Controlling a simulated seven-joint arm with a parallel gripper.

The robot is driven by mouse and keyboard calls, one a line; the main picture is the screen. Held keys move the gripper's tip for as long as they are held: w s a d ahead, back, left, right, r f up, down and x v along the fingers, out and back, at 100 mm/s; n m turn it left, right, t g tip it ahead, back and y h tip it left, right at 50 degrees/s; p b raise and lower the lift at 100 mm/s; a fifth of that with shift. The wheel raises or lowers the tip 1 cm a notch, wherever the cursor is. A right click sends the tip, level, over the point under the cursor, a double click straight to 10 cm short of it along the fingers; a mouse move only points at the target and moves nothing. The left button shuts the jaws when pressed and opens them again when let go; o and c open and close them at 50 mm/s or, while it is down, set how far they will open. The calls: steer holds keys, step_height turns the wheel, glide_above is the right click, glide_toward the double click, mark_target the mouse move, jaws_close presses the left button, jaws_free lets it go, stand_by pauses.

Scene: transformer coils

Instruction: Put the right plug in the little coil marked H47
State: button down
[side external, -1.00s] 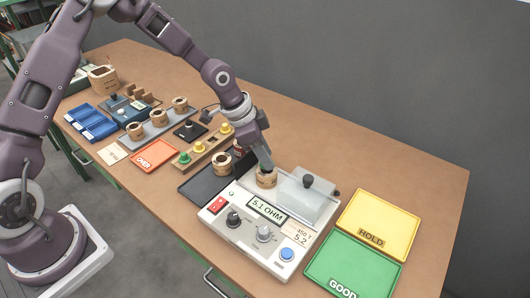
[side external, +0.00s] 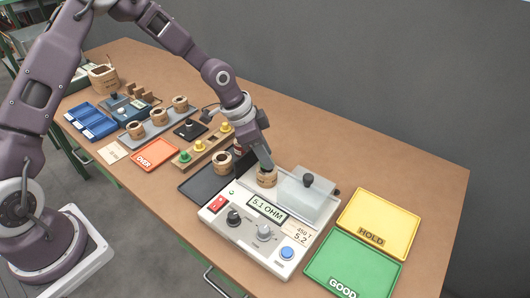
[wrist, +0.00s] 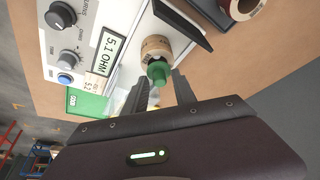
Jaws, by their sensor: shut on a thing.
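My gripper (side external: 265,160) is over the tester and points down at a small tan coil (side external: 267,180) standing on it. In the wrist view, my gripper's fingers (wrist: 158,84) are closed on a green plug (wrist: 158,72). The plug is at the mouth of that coil (wrist: 154,47); how deep it sits cannot be told. The mark on this coil is not legible. A wooden plug rack (side external: 206,151) with green and yellow plugs stands to the left. Another coil (side external: 222,162) stands on the black tray.
The tester (side external: 244,226) reads 5.1 OHM, and its clear cover (side external: 308,205) is right beside the coil. Yellow HOLD (side external: 378,218) and green GOOD (side external: 352,265) trays lie to the right. A grey tray (side external: 146,138) holds several coils. The back of the table is clear.

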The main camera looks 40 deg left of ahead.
steer(key=shift+f, duration=0.75)
steer(key=c, duration=0.5)
jaws_free()
steer(key=shift+r, duration=3.15)
